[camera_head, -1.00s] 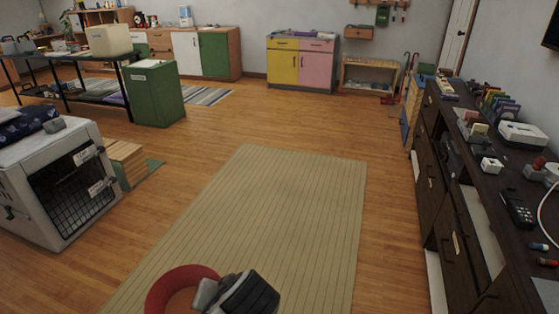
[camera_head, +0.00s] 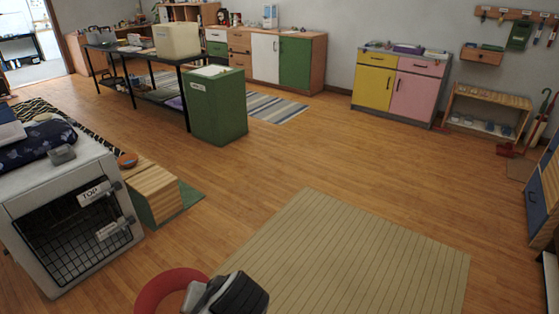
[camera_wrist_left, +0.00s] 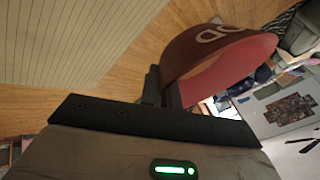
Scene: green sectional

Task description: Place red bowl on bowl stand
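The red bowl (camera_head: 150,292) is at the bottom of the head view, held in the air by its rim. My left gripper (camera_head: 207,292) is shut on its right side. In the left wrist view the bowl (camera_wrist_left: 215,60) shows pale lettering outside and a pink inside, with its wall between my left fingers (camera_wrist_left: 165,90). A low wooden block-like stand (camera_head: 152,192), perhaps the bowl stand, is on the floor beside the crate, away from my gripper. A small round orange-brown thing (camera_head: 127,160) is at its far end. My right gripper is not in view.
A green cabinet (camera_head: 218,110) and black table (camera_head: 150,97) are behind. The beige rug (camera_head: 350,260) and nearby wooden floor are clear.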

